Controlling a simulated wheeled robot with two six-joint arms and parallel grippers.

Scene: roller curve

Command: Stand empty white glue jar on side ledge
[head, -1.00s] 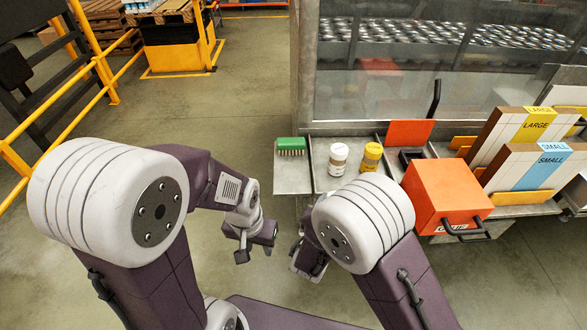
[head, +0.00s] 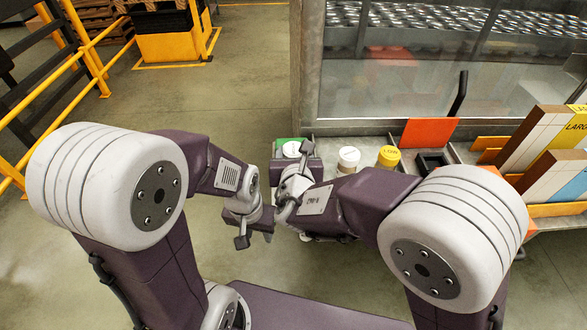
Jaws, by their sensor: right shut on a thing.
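A white-topped jar (head: 291,149) is at the left end of the side ledge, in front of the green brush (head: 279,143). My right gripper (head: 296,157) is around this jar and shut on it. The jar's lower part is hidden by the gripper, so I cannot tell whether it touches the ledge. Another white-lidded jar (head: 348,158) stands on the ledge to the right, beside a yellow-lidded jar (head: 388,157) marked LOW. My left gripper (head: 255,239) is lower and to the left, open and empty, apart from the ledge.
A dark tray (head: 432,161) and an orange panel (head: 429,132) are right of the jars. LARGE and SMALL boards (head: 553,150) stand at the far right. A glass-fronted machine (head: 400,85) rises behind the ledge. The floor on the left is clear up to yellow rails.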

